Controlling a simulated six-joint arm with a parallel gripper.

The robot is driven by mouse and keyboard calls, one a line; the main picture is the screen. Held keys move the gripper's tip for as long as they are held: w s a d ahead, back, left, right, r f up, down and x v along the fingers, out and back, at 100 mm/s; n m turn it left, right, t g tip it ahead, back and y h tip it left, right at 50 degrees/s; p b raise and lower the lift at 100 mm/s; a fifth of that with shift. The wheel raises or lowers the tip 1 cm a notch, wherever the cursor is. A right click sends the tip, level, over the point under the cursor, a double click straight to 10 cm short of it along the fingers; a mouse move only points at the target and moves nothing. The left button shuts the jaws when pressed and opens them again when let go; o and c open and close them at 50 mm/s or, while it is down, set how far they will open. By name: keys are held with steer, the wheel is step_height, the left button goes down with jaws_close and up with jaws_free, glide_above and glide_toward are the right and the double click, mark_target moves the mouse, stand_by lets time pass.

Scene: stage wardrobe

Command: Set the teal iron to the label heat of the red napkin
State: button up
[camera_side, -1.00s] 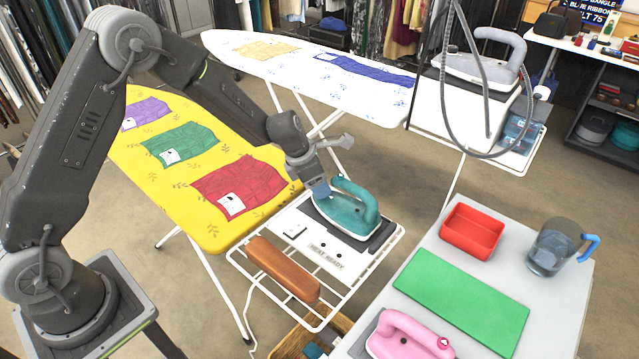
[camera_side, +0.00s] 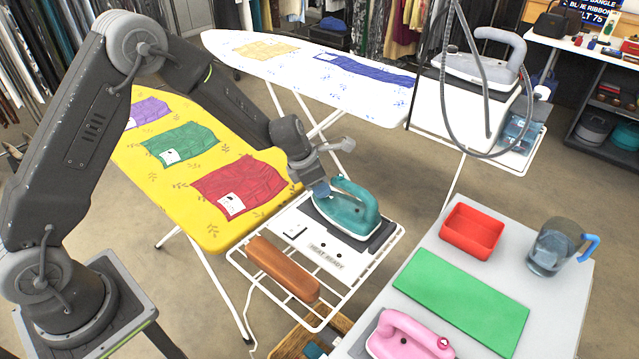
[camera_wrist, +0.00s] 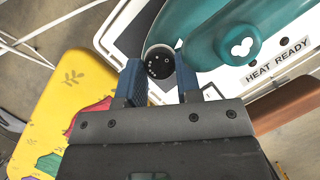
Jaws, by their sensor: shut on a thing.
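The teal iron (camera_side: 345,214) rests on its dark pad on the white wire rack at the end of the yellow board. It also shows in the wrist view (camera_wrist: 215,50). My gripper (camera_side: 320,190) points down at the iron's near left end. In the wrist view its blue fingers (camera_wrist: 158,80) are shut on the round dark dial (camera_wrist: 160,62), which carries small pale dots. The dial's exact setting is too small to read. The red napkin (camera_side: 256,178) lies flat on the yellow board, with a white label (camera_side: 231,204) whose mark I cannot read.
Green (camera_side: 183,140) and purple (camera_side: 152,109) napkins lie farther along the yellow board (camera_side: 200,231). A brown wooden block (camera_side: 283,270) lies on the rack beside a "HEAT READY" plate (camera_side: 327,256). A pink iron (camera_side: 400,338), red tray (camera_side: 470,233) and jug (camera_side: 549,247) stand on the right-hand table.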

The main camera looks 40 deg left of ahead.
steer(key=shift+m, duration=0.4)
steer(key=m, duration=0.2)
steer(key=m+g+h, duration=0.1)
steer(key=m, duration=0.1)
steer(key=shift+w+a+m+g, duration=0.2)
steer(key=shift+m+g, duration=0.1)
steer(key=shift+m, duration=0.1)
steer(key=m+g, duration=0.1)
steer(key=m, duration=0.2)
steer(key=m+g, duration=0.1)
steer(key=m, duration=0.2)
steer(key=shift+w+g+h, duration=0.2)
steer(key=shift+g+h, duration=0.1)
steer(key=shift+h, duration=0.1)
steer(key=m+g, duration=0.1)
steer(key=m, duration=0.4)
steer(key=shift+w+d+m+g+y, duration=0.1)
steer(key=shift+w+m+g+y, duration=0.1)
steer(key=shift+m+g+y, duration=0.15)
steer(key=m+g, duration=0.1)
steer(key=m, duration=0.1)
steer(key=m+y, duration=0.1)
steer(key=m, duration=0.2)
steer(key=shift+w+d+m+g+y, duration=0.1)
steer(key=shift+d+m+g+y, duration=0.05)
steer(key=shift+m+g+y, duration=0.15)
steer(key=shift+m, duration=0.25)
steer(key=o, duration=0.9)
steer(key=shift+o, duration=0.2)
